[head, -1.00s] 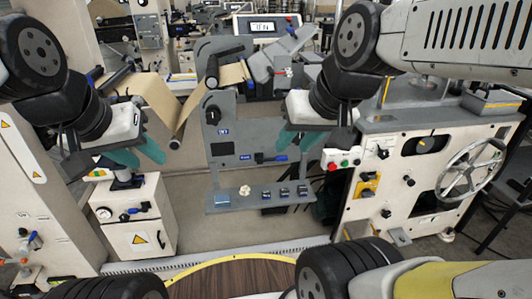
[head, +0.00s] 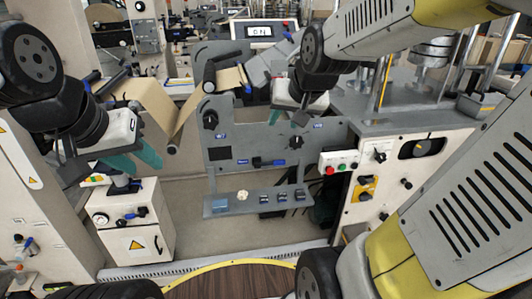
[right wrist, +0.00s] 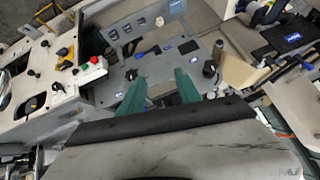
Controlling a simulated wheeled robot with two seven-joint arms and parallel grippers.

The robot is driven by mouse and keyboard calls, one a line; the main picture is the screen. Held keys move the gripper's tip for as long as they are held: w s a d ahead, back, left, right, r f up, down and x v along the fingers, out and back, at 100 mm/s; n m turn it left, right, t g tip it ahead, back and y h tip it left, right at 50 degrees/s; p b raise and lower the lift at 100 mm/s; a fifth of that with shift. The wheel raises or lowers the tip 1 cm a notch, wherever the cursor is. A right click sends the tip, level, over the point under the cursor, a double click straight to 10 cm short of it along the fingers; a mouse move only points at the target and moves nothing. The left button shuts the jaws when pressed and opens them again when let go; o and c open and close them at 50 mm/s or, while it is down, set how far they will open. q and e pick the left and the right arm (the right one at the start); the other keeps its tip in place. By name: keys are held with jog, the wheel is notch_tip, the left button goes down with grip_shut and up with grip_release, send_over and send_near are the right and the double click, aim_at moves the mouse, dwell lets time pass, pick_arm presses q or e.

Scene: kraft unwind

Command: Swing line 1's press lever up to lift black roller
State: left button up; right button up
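A dark lever with a blue end (head: 268,161) lies about level on the grey panel (head: 232,135); it also shows in the right wrist view (right wrist: 150,51). I cannot tell for sure that it is line 1's press lever. A dark roller (head: 210,76) stands at the panel's upper left, beside the brown paper web. My right gripper (head: 282,88) is in front of the panel's upper right, above the lever. In the right wrist view its teal fingers (right wrist: 162,92) are apart with nothing between them. My left gripper (head: 135,160) is open and empty at the left, above the white cabinet.
A small shelf (head: 258,200) with several dark blocks juts out below the lever. A control box with red and green buttons (head: 340,160) stands right of the panel. The white cabinet (head: 138,225) stands at the left. Floor is clear below the shelf.

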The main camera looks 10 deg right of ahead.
jog(key=w+d+f+m+t, duration=0.1)
jog(key=w+f, duration=0.3)
jog(key=w, duration=0.4)
jog(key=w+d+f+m+t, duration=0.15)
jog(key=w+f, duration=0.25)
jog(key=w, duration=0.5)
jog(key=m+t, duration=0.4)
jog(key=m, duration=0.4)
send_over(280, 164)
jog(key=s+a, duration=0.2)
jog(key=s, duration=0.2)
notch_tip(280, 164, down, 20)
jog(key=f, duration=0.1)
jog(key=s+d+f+m+t+h, duration=0.1)
jog(key=s+f+m+t, duration=0.15)
jog(key=f, duration=0.25)
jog(key=s+d+f+m+t, duration=0.1)
jog(key=f+m, duration=0.2)
jog(key=f, duration=0.1)
jog(key=w, duration=0.8)
jog(key=shift+a, duration=0.1)
grip_shut()
jog(key=shift+f, duration=0.1)
